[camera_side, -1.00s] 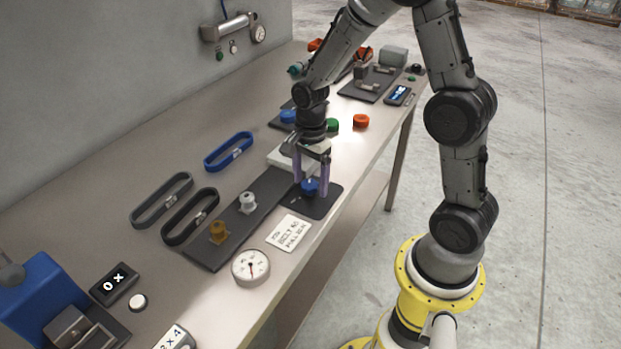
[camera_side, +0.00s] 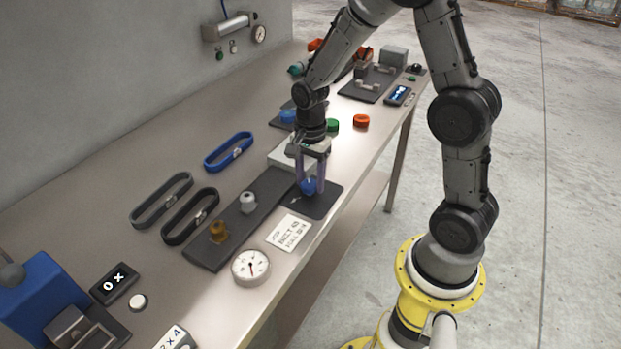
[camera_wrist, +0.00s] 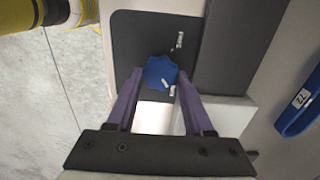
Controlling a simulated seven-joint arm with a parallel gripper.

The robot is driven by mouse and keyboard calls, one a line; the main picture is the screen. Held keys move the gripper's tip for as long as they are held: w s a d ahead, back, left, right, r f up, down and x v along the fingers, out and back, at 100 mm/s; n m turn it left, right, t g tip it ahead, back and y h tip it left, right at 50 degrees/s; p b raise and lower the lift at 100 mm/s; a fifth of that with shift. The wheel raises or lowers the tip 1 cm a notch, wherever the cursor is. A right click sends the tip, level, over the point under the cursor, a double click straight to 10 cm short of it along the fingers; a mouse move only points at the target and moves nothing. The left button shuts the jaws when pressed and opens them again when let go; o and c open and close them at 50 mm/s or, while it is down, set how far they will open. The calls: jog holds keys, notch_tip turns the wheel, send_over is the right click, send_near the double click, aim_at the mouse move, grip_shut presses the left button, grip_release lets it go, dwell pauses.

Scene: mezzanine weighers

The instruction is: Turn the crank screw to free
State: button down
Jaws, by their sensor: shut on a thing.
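The crank screw has a blue lobed knob (camera_side: 308,186) on a dark base plate (camera_side: 325,203) near the table's front edge. In the wrist view the blue knob (camera_wrist: 160,72) shows a small white mark, with a light mark on the plate (camera_wrist: 128,35) beside it. My gripper (camera_side: 313,190) points down over the plate, its purple fingers shut on the knob from both sides. In the wrist view the fingertips of my gripper (camera_wrist: 158,80) are at the knob's sides. The screw under the knob is hidden.
A dark rail (camera_side: 240,222) with a brass and a pale pulley lies left of the plate. A note card (camera_side: 289,233) and a round gauge (camera_side: 251,266) sit near the front edge. Several belts lie behind. A pale block (camera_side: 285,153) stands close behind the gripper.

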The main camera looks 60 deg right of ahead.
aim_at(308, 184)
jog(key=n, duration=0.6)
jog(key=shift+w, duration=0.1)
jog(key=n, duration=0.5)
jog(key=shift+w+a+n, duration=0.1)
jog(key=shift+n, duration=0.3)
jog(key=n, duration=0.5)
jog(key=shift+a+r, duration=0.1)
jog(key=n, duration=0.5)
jog(key=shift+n, duration=0.4)
jog(key=shift+c, duration=1.4)
grip_release()
jog(key=shift+a, duration=0.1)
notch_tip(308, 184, up, 14)
